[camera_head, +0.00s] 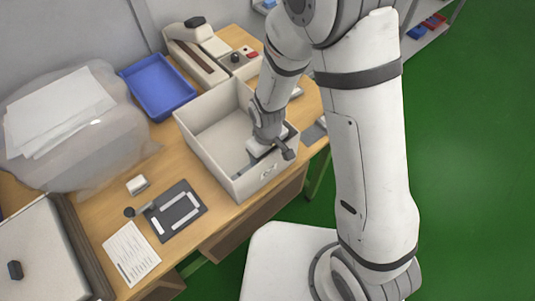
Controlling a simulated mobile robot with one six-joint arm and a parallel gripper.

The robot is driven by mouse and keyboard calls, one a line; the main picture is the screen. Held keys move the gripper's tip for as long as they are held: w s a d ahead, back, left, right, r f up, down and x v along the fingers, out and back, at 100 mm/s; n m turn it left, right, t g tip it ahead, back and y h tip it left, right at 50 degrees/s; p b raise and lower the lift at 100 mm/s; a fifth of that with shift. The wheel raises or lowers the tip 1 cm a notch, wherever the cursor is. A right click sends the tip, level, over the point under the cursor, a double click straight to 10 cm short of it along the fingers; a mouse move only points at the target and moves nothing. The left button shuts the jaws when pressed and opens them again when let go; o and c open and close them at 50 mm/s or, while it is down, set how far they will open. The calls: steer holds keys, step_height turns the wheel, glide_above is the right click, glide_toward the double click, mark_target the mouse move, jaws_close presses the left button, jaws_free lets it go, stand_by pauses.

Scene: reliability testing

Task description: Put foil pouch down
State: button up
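My gripper (271,146) is at the right end of a large white open bin (207,156) on the wooden table, reaching down into it or over its right wall. My wrist hides most of the fingers, and I cannot tell whether they are open or shut. I cannot make out a foil pouch clearly. A small grey patch shows in the bin beside the gripper, too small and too covered to identify. The rest of the bin floor that shows looks empty.
A blue tray (158,88) and a beige sealing machine (205,52) stand behind the bin. A clear bag of white sheets (62,115) lies at left. A dark fixture plate (176,211), a paper sheet (131,254) and a small white block (138,185) lie in front of it.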

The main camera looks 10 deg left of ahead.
steer(key=shift+o, duration=1.3)
steer(key=shift+r, duration=0.1)
step_height(320, 180, up, 12)
steer(key=s+d+r+m+t, duration=0.1)
steer(key=s+d+r+m, duration=0.2)
steer(key=d, duration=0.8)
steer(key=s+d+r+m+t, duration=0.2)
steer(key=d+r+m, duration=0.5)
steer(key=d+r, duration=0.4)
steer(key=shift+s+r, duration=0.45)
steer(key=shift+s, duration=0.35)
